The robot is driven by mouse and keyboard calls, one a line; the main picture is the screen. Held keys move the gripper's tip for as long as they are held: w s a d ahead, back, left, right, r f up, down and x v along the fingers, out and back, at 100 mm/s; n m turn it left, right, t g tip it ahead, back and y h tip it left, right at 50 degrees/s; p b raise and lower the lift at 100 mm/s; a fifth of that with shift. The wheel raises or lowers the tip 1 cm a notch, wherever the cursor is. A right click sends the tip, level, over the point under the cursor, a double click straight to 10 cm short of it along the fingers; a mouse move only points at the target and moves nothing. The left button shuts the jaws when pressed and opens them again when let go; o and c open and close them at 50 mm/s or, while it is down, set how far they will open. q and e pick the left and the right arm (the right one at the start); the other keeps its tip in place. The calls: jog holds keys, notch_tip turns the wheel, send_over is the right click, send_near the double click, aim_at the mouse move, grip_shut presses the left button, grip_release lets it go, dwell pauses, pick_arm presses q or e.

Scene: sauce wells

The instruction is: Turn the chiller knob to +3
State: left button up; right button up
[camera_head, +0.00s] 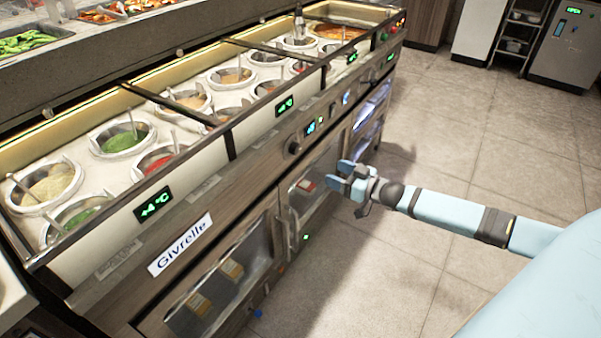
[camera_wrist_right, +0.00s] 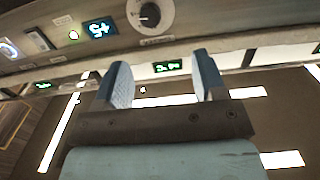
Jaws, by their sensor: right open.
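The chiller knob is a dark round dial on the counter's front panel (camera_head: 294,147); in the right wrist view it shows as a black dial with a light pointer mark (camera_wrist_right: 150,15). A lit display (camera_head: 310,128) sits beside it; its digits appear upside down in the wrist view (camera_wrist_right: 99,28) and look like a 5 with a plus sign. My right gripper (camera_head: 337,174) is open and empty, in front of the counter and apart from the knob. Its two fingers (camera_wrist_right: 162,80) show in the wrist view with the knob beyond them. My left gripper is not in view.
The sauce counter has several wells (camera_head: 122,140) on top and a "Givrelle" label (camera_head: 180,245) on its front. Glass doors with a vertical handle (camera_head: 285,232) lie below the panel. The tiled floor (camera_head: 470,130) to the right is clear.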

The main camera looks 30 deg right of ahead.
jog(key=w+d, duration=0.1)
jog(key=d, duration=0.1)
jog(key=b, duration=0.2)
send_near(298, 151)
jog(key=w, duration=0.1)
jog(key=b+x, duration=0.2)
jog(key=x, duration=0.5)
jog(key=shift+s+a, duration=0.1)
jog(key=shift+a, duration=0.05)
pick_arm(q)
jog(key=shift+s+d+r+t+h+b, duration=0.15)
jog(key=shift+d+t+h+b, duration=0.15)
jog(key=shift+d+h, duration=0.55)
pick_arm(e)
jog(key=shift+w+a, duration=0.25)
jog(key=shift+w, duration=0.4)
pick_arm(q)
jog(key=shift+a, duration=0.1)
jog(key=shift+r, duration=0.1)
pick_arm(e)
jog(key=c, duration=0.9)
